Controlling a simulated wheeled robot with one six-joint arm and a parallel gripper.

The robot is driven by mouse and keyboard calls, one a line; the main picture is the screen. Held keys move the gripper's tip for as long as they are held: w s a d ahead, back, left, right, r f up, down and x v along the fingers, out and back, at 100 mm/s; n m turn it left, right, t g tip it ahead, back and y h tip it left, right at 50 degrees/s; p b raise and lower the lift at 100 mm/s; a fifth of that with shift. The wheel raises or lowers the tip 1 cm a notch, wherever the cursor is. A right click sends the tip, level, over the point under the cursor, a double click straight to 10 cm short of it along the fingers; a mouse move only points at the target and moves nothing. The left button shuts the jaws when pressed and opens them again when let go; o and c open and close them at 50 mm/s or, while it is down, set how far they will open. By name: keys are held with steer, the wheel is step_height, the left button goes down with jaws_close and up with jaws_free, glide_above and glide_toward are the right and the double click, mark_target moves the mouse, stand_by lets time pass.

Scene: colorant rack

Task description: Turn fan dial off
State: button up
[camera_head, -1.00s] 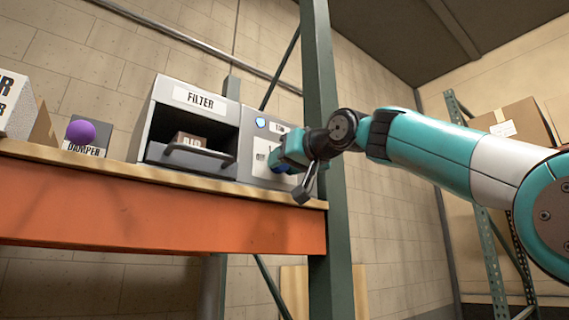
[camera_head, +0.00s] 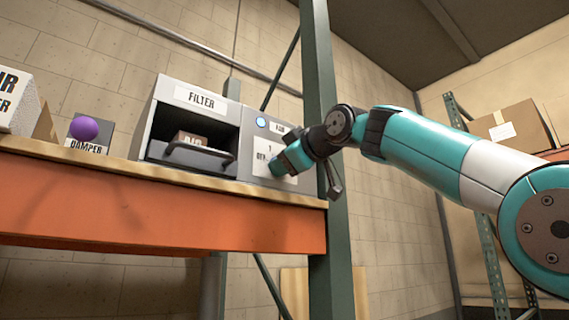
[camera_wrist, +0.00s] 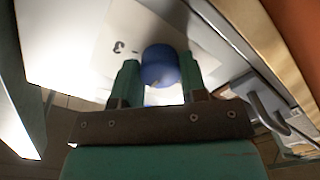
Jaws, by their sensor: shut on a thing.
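The fan panel (camera_head: 248,148) is a grey box face with a white label at the right end of the shelf. A round blue light shows at its upper left. My gripper (camera_head: 286,163) is at the front of this panel and covers part of its label. In the wrist view the blue fan dial (camera_wrist: 160,66) sits between the two green fingers of my gripper (camera_wrist: 159,82), which are shut on it. In the head view the dial is hidden behind my gripper.
The filter box (camera_head: 200,98) with its open drawer and handle (camera_head: 200,148) stands just left of the panel. A purple damper knob (camera_head: 83,128) is farther left. A green rack post (camera_head: 322,100) rises close to my wrist. The orange shelf beam (camera_head: 150,210) runs below.

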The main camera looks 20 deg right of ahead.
steer(key=shift+f+n+b, duration=0.1)
steer(key=shift+n+b, duration=0.85)
steer(key=shift+n, duration=6.25)
steer(key=o, duration=0.9)
steer(key=shift+s, duration=0.1)
steer(key=shift+f+b+v, duration=0.15)
steer(key=shift+b+v, duration=0.5)
steer(key=shift+v, duration=3.65)
steer(key=shift+f+b+v, duration=0.1)
steer(key=shift+b+v, duration=0.5)
steer(key=shift+v, duration=3.7)
